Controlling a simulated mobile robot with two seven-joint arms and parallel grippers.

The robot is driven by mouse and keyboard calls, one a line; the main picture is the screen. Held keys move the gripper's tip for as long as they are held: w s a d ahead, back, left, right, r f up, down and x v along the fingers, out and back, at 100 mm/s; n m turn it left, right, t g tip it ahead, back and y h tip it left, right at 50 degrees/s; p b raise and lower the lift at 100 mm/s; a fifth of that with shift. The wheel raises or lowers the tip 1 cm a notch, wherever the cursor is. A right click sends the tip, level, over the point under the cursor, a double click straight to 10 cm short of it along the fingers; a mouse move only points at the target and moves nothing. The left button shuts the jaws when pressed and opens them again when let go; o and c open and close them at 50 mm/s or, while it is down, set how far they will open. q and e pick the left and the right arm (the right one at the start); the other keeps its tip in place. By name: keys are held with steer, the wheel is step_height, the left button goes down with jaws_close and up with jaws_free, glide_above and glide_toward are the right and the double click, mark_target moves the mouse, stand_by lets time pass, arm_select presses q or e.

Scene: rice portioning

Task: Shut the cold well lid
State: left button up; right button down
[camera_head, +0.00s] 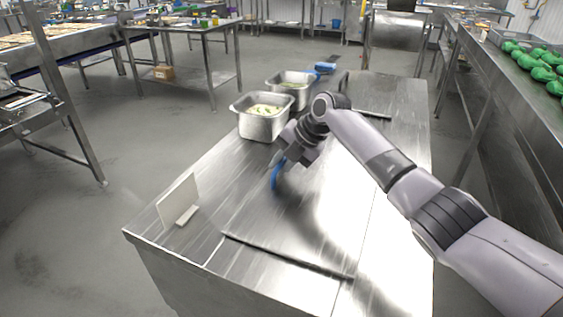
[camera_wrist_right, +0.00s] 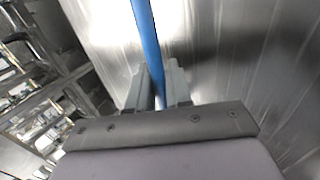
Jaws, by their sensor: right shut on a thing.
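The cold well lid (camera_head: 290,215) looks like a broad steel panel lying nearly flush in the steel counter, between two dark strips. A blue curved handle (camera_head: 275,178) stands on its left part in the head view. My right gripper (camera_head: 282,160) is shut on this handle, reaching in from the right. In the right wrist view the blue handle (camera_wrist_right: 147,40) runs between the two grey fingers (camera_wrist_right: 158,88). My forearm and wrist hide part of the panel. No opening into the well shows. My left gripper is out of view.
Two steel pans with pale green food, a nearer one (camera_head: 263,124) and a farther one (camera_head: 290,88), stand at the counter's left edge. A white upright card (camera_head: 178,200) stands at the near left. Green items (camera_head: 535,66) lie on the right-hand counter.

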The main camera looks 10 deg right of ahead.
steer(key=c, duration=1.2)
jaws_free()
steer(key=shift+f, duration=0.1)
steer(key=shift+v, duration=3.75)
steer(key=shift+w+a, duration=0.1)
